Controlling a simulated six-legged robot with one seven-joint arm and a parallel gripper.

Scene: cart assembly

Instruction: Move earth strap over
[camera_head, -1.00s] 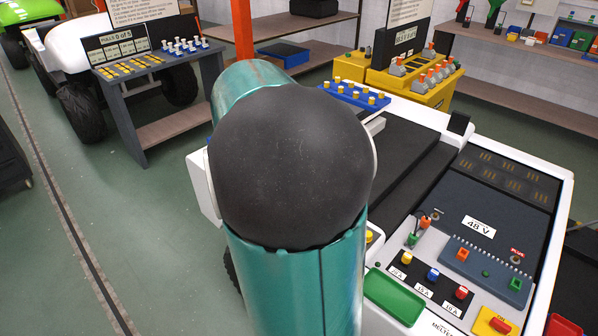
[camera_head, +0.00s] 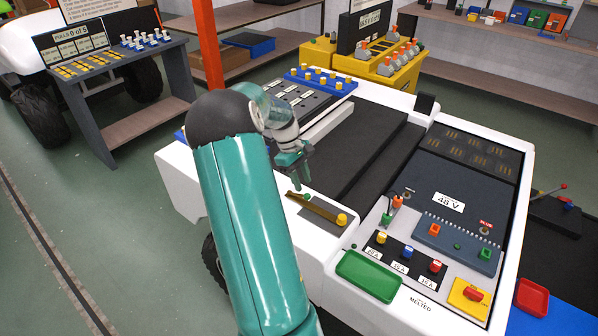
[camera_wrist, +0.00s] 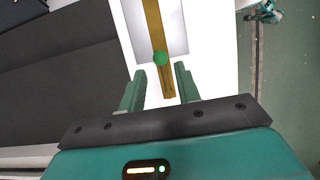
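A flat brass-coloured bar (camera_head: 320,209), which looks like the earth strap, lies on a grey plate on the cart's white top. It has a green knob (camera_head: 307,197) on it, and a yellow knob (camera_head: 341,220) stands at its right end. In the wrist view the bar (camera_wrist: 153,20) runs away from me, with the green knob (camera_wrist: 160,58) near its close end. My gripper (camera_head: 303,181) is above the bar's green-knob end, pointing down. In the wrist view my gripper (camera_wrist: 160,71) is open, its fingers either side of the bar's end, with nothing held.
The grey control panel (camera_head: 400,235) right of the bar carries coloured fuses and a 48 V cover (camera_head: 449,204). A green tray (camera_head: 368,276) sits in front. A blue rack (camera_head: 320,82) of yellow pegs stands behind. An orange post (camera_head: 207,45) rises behind my arm.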

